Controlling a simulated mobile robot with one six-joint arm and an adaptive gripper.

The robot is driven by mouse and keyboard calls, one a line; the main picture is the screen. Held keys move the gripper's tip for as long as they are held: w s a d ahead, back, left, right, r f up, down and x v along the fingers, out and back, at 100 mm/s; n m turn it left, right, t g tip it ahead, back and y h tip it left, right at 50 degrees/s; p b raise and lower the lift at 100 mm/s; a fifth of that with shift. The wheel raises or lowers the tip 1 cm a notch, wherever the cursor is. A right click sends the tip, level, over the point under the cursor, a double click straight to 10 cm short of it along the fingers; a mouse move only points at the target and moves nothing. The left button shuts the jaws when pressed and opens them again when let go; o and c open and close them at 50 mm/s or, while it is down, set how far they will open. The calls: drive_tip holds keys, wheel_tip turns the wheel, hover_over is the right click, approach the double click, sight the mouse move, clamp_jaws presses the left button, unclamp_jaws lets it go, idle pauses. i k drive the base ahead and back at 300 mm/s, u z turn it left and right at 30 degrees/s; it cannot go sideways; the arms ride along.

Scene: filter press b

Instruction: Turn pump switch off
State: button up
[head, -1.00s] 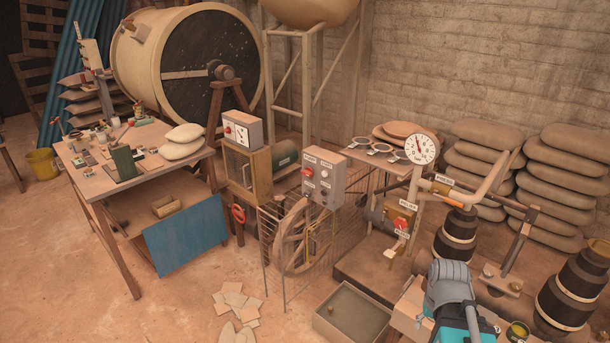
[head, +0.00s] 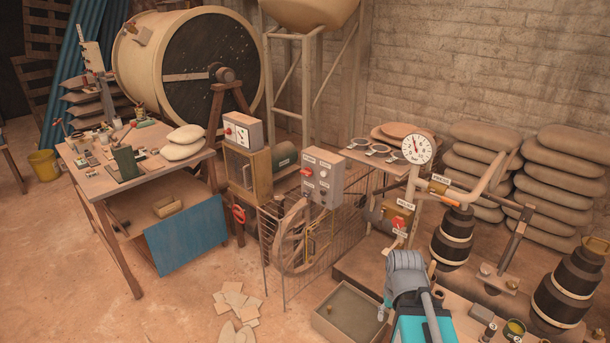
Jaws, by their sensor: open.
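A grey control box (head: 323,178) stands on posts at the middle, with small labels, round knobs and a red part on its front. The labels are too small to read surely, so I cannot tell which control is the pump switch or how it is set. My gripper (head: 404,262) is at the lower right, on the end of my grey and teal arm. It is open, right of and nearer than the control box, clearly apart from it. Its fingertips are hard to make out. It appears empty.
An open tray (head: 349,316) is on the floor. A cluttered workbench (head: 98,186) is at left.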

sight(307, 172)
drive_tip(key=u, duration=0.1)
drive_tip(key=i, duration=1)
drive_tip(key=z, duration=0.1)
